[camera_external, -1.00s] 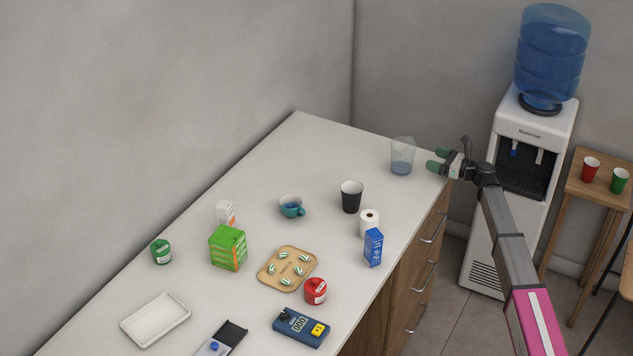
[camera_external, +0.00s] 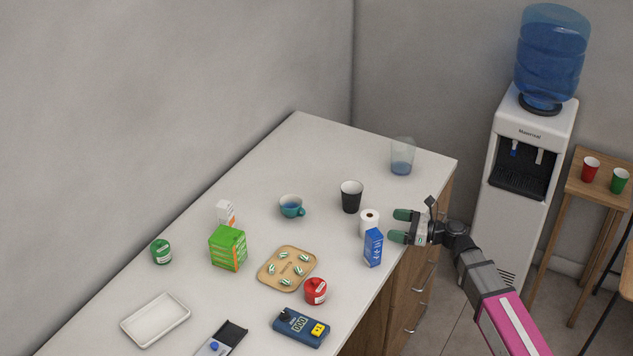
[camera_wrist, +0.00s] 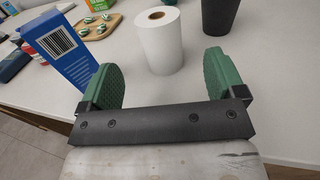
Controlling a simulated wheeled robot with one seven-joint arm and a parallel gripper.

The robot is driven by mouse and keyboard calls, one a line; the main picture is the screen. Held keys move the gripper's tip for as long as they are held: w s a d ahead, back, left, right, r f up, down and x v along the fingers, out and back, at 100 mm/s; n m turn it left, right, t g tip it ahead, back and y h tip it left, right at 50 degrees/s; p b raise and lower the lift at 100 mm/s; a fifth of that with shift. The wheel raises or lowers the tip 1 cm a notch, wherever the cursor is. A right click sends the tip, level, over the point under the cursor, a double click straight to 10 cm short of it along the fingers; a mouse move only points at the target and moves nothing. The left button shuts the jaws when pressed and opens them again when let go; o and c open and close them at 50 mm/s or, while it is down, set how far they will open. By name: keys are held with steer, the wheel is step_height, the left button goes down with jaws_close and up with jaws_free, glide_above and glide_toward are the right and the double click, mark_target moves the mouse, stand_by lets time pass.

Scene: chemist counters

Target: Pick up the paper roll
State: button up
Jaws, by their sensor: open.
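The white paper roll (camera_external: 369,223) stands upright on the counter near its right edge, partly behind the blue box (camera_external: 373,248). In the wrist view the paper roll (camera_wrist: 158,42) stands ahead of my gripper, between the lines of the two fingers. My gripper (camera_external: 401,226) is open and empty, with green fingertips, to the right of the roll and apart from it, at the counter's edge. In the wrist view my gripper (camera_wrist: 162,82) shows both fingers spread wide, with the blue box (camera_wrist: 60,48) close by the left finger.
A black cup (camera_external: 351,197) stands just behind the roll, and a clear cup (camera_external: 402,157) farther back. A teal mug (camera_external: 291,206), a wooden tray (camera_external: 263,275) and a red container (camera_external: 315,291) stand to the left. The counter's far end is mostly clear.

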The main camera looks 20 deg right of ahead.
mark_target(369, 220)
steer(key=x, duration=0.8)
steer(key=shift+w+a, duration=0.2)
steer(key=shift+a, duration=0.1)
steer(key=c, duration=1.1)
